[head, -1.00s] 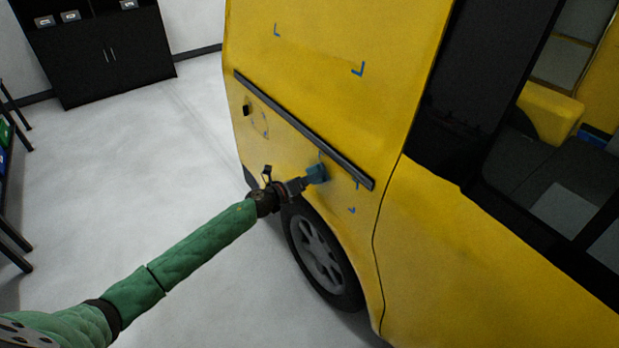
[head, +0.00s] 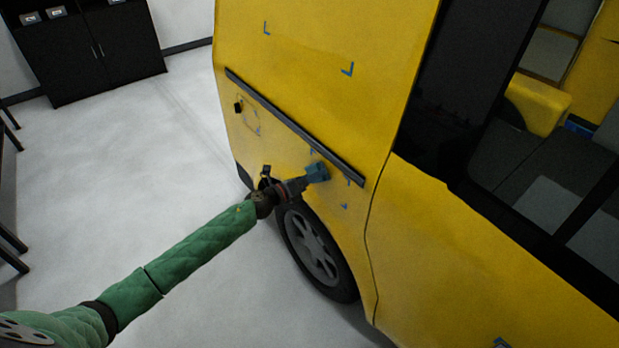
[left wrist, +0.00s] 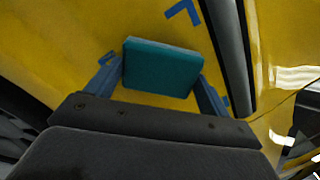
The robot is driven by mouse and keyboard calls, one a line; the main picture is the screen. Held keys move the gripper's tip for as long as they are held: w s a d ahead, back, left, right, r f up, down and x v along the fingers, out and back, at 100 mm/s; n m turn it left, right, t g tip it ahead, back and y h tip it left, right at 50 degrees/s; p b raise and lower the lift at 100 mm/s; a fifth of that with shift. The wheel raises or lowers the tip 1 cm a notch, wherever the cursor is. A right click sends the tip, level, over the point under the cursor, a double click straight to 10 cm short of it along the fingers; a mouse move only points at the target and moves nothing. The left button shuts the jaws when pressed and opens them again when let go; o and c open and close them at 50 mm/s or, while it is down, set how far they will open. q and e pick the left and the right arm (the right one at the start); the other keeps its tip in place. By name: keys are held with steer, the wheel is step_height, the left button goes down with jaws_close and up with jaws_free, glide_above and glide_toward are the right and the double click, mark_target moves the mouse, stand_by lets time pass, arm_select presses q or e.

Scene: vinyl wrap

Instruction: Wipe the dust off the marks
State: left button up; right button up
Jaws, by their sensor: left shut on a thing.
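My left gripper (head: 304,179) reaches the yellow vehicle's side (head: 300,60) just below the black trim strip and above the wheel. It is shut on a teal block-like wiper (head: 318,171), which also shows between the two fingers in the left wrist view (left wrist: 162,68). The wiper is against or very close to the yellow panel; contact cannot be told. Blue corner marks sit around it, one above it (left wrist: 183,12) in the left wrist view and one at lower right (head: 344,205) in the head view. Two more blue marks (head: 347,69) are higher on the panel. My right gripper is not in view.
The black trim strip (head: 290,125) runs just above the wiper. The wheel (head: 314,248) is below my left gripper. A black cabinet (head: 90,50) stands at the back left. The pale floor (head: 150,150) between is clear.

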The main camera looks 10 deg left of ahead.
mark_target(306, 169)
arm_select(q)
steer(key=shift+w+a+b, duration=0.9)
steer(key=shift+w+a, duration=0.3)
steer(key=shift+a, duration=0.3)
steer(key=shift+w+a+r+p, duration=0.1)
steer(key=shift+r+p, duration=0.7)
steer(key=shift+r, duration=0.1)
steer(key=shift+s+d+f+p, duration=0.1)
steer(key=shift+s+d+p, duration=0.25)
steer(key=shift+s+d, duration=0.45)
steer(key=shift+s+d+p, duration=0.35)
steer(key=shift+s+d, duration=0.2)
steer(key=shift+d, duration=0.3)
steer(key=shift+a, duration=0.1)
steer(key=b+v, duration=0.1)
steer(key=v, duration=0.5)
